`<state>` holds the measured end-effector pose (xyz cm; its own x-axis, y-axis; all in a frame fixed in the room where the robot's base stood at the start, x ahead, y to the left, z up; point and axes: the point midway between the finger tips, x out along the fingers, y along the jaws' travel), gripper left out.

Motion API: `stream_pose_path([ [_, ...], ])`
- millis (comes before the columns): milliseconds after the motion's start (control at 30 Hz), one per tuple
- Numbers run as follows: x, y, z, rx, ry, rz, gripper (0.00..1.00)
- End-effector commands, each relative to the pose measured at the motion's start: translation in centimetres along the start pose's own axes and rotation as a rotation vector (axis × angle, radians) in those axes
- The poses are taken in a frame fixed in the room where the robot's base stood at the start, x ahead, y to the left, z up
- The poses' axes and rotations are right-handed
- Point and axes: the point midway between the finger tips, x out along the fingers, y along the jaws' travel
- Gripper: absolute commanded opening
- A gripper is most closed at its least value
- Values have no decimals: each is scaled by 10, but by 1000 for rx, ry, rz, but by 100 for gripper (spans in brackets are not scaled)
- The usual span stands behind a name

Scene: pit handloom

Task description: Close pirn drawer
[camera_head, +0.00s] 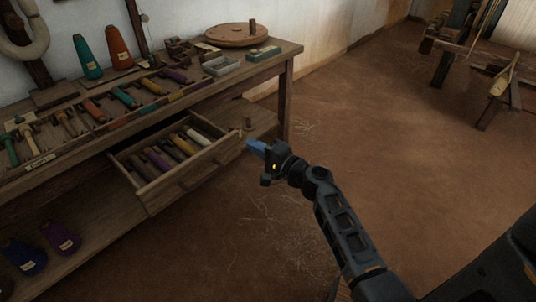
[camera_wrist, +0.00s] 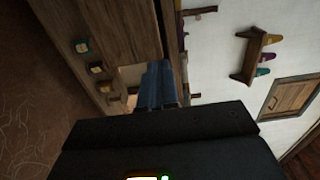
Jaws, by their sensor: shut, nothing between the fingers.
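The pirn drawer (camera_head: 198,176) is pulled out from under the wooden workbench (camera_head: 292,85) at the left. Several pirns in yellow, purple, grey and dark red lie side by side inside it. My gripper (camera_head: 254,146) has its blue fingers shut and empty. It is close to the drawer's right front corner in the head view, with the fingers pointing left toward the bench. I cannot tell whether they touch the drawer. The shut blue fingers also show in the wrist view (camera_wrist: 157,84), in front of brown wood; the drawer is hard to make out there.
The bench top holds tools, coloured pirns, a teal cone (camera_head: 87,58), an orange cone (camera_head: 118,47) and a round wooden board (camera_head: 237,34). Dark cones, one purple (camera_head: 61,237), stand on the lower shelf. The brown floor (camera_head: 370,120) right of the bench is clear.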

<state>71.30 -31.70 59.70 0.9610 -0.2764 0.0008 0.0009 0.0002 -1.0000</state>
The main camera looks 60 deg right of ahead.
Motion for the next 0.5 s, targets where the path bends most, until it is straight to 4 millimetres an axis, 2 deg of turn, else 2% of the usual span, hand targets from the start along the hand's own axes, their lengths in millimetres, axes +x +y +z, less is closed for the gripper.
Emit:
stream_pose_path([
  [33,11,0,0,0,-1,-2,0],
  [200,36,0,0,-1,-1,1,0],
  [333,48,0,0,0,-1,1,0],
  [500,53,0,0,0,1,1,0],
])
